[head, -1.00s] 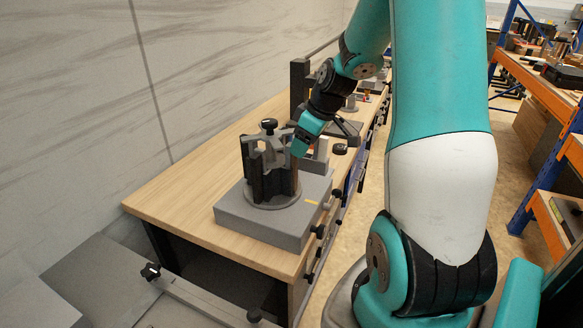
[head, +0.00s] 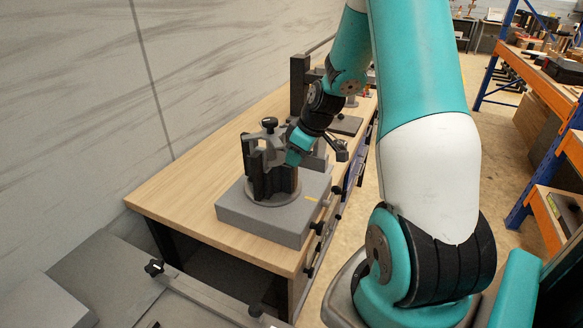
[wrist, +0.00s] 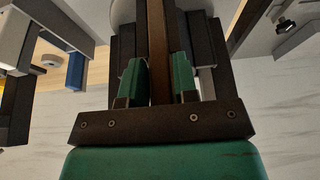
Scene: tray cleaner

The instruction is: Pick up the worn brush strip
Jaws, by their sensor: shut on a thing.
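A brown strip (wrist: 159,35), which I take for the worn brush strip, stands between darker strips in the wrist view. My gripper (wrist: 158,68) is shut on it, with one green fingertip on each side. In the head view my gripper (head: 292,160) is tilted down at the right side of a round holder (head: 273,197) with dark upright strips around it. The strip still appears to be at the holder; its lower end is hard to see.
The holder stands on a grey block (head: 262,220) on a wooden bench (head: 190,185). A dark upright frame (head: 299,85) stands farther back. A marbled wall is at left, an orange shelf (head: 530,75) at right. The bench's left part is clear.

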